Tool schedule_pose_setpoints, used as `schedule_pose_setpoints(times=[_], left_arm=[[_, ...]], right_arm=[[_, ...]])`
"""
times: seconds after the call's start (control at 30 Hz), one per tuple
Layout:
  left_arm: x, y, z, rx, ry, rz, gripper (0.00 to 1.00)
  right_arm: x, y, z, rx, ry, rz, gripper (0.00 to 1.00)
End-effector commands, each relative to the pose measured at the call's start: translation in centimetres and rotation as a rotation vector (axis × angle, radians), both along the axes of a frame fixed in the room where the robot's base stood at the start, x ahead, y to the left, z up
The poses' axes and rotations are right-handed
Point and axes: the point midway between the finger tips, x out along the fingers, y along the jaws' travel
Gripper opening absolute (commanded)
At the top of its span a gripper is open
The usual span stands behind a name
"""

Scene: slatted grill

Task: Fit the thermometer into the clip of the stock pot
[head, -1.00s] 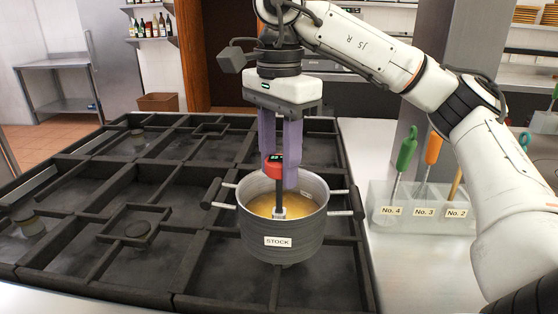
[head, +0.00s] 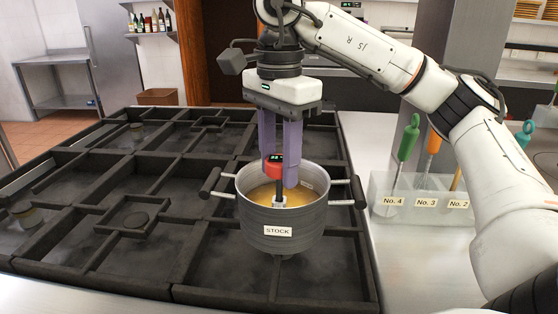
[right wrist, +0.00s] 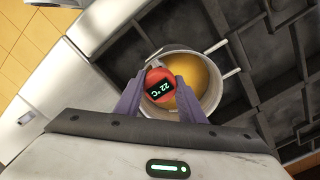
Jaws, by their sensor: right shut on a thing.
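The stock pot (head: 280,230), a grey pot labelled STOCK with yellow-brown liquid, stands on the grill. A small pale clip (head: 271,207) shows at its near inner rim. My right gripper (head: 280,172) is above the pot, pointing down, with its purple fingers shut on the red head of the thermometer (head: 273,166). The dark stem hangs upright from the head to the clip; I cannot tell whether it is inside the clip or just in front of it. In the right wrist view the thermometer (right wrist: 158,84) reads 22°C, over the pot (right wrist: 214,88). My left gripper is not in view.
Dark grill bars (head: 150,185) surround the pot and fill the left and middle. The pot's side handles (head: 211,183) stick out. A clear holder (head: 408,207) with several utensils and numbered labels stands on the counter at right.

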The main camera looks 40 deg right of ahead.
Motion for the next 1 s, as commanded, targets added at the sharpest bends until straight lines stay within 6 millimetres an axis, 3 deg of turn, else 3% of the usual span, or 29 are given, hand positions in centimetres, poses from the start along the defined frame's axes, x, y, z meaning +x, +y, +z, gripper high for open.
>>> schedule_pose_setpoints(times=[1.0], left_arm=[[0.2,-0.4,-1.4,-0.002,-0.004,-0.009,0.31]], right_arm=[[0.0,0.0,-2.7,0.001,0.0,0.0,0.12]])
